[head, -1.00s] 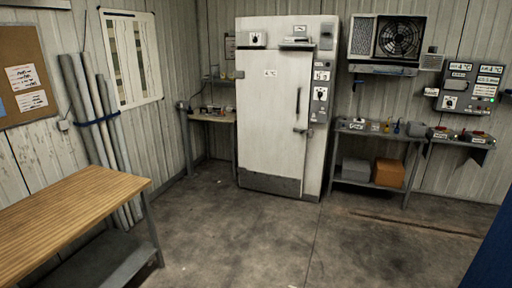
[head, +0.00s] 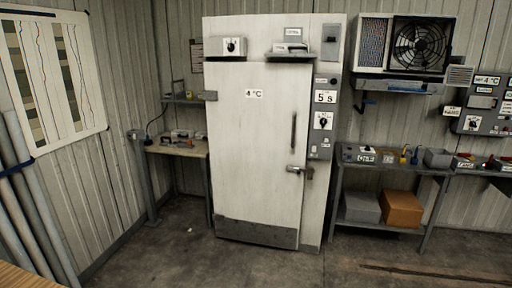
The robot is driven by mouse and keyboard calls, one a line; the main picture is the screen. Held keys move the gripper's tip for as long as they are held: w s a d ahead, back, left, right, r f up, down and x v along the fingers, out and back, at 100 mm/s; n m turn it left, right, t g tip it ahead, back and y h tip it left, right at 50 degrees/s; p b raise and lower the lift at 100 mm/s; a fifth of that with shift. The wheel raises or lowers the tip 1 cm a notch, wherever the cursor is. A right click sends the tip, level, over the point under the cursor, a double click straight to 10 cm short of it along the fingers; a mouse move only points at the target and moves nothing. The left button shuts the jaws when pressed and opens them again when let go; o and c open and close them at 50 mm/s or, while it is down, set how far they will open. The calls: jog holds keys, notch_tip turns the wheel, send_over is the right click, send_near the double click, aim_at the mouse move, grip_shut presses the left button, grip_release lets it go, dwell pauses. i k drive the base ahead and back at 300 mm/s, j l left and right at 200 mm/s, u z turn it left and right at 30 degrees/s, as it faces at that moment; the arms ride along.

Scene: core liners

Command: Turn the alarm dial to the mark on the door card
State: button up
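A white cold-room door (head: 257,150) stands shut ahead, with a vertical handle and a latch on its right side. A card (head: 254,93) on the door reads "4 °C". A white box with a black dial (head: 232,46) is mounted above the door at the upper left. Another dial (head: 322,121) with a white plate sits on the panel right of the door, below a card (head: 325,97) reading "5 S". The small labels and pointer marks are too small to read, so I cannot tell which is the alarm dial. My gripper is not in view.
A small bench (head: 178,148) with items stands left of the door. A metal shelf table (head: 392,168) stands right, holding small items, with a grey box (head: 361,207) and an orange box (head: 402,209) below. A cooling fan unit (head: 419,46) hangs above. The floor before the door is clear.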

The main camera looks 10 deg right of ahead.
aim_at(323, 121)
jog(key=i+z, duration=0.25)
jog(key=i, duration=0.15)
jog(key=i+j+z, duration=0.2)
jog(key=i, duration=0.15)
jog(key=i+j+z, duration=0.25)
jog(key=i+l, duration=0.05)
jog(key=i, duration=0.05)
